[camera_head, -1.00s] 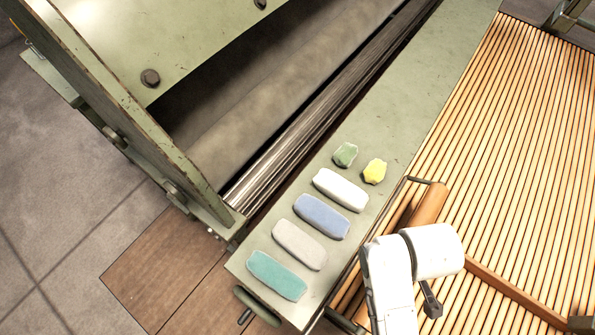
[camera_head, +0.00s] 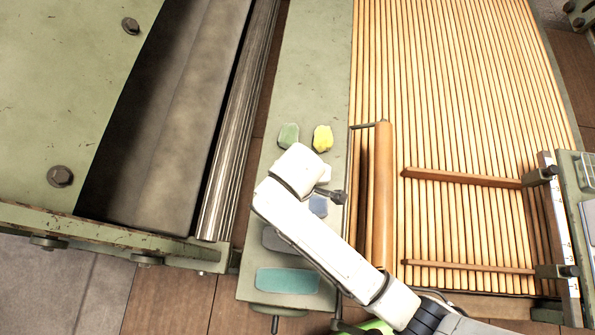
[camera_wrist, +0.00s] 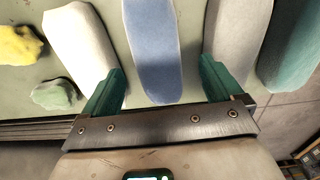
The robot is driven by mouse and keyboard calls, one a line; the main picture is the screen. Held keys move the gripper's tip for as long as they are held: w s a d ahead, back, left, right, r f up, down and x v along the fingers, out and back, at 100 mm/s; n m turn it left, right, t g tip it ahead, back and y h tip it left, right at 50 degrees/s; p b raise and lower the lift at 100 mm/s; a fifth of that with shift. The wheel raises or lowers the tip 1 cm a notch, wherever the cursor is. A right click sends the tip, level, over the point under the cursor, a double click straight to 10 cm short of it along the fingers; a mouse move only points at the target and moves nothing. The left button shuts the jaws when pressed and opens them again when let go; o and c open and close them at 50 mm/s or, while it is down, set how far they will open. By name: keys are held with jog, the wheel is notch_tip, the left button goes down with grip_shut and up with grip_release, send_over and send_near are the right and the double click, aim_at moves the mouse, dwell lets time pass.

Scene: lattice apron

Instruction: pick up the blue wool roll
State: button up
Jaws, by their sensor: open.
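The blue wool roll (camera_wrist: 152,45) lies on the green metal apron. In the wrist view its near end shows between the two green fingers of my gripper (camera_wrist: 162,70), with a gap on each side. My gripper is open and holds nothing. I cannot tell whether the fingertips are level with the roll or above it. In the head view my white arm covers most of the blue roll (camera_head: 318,205), and the fingers are hidden beneath it.
A white roll (camera_wrist: 82,42) and a grey roll (camera_wrist: 236,38) flank the blue one closely. A teal roll (camera_head: 287,280) lies beyond the grey. Green (camera_head: 288,135) and yellow (camera_head: 322,138) tufts lie past the white roll. A wooden roller (camera_head: 382,200) and slatted lattice (camera_head: 460,110) lie right.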

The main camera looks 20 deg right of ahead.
jog(key=shift+w+d+f, duration=0.1)
jog(key=shift+d+f, duration=0.05)
jog(key=shift+f, duration=2.2)
jog(key=shift+c, duration=0.4)
jog(key=c, duration=1.1)
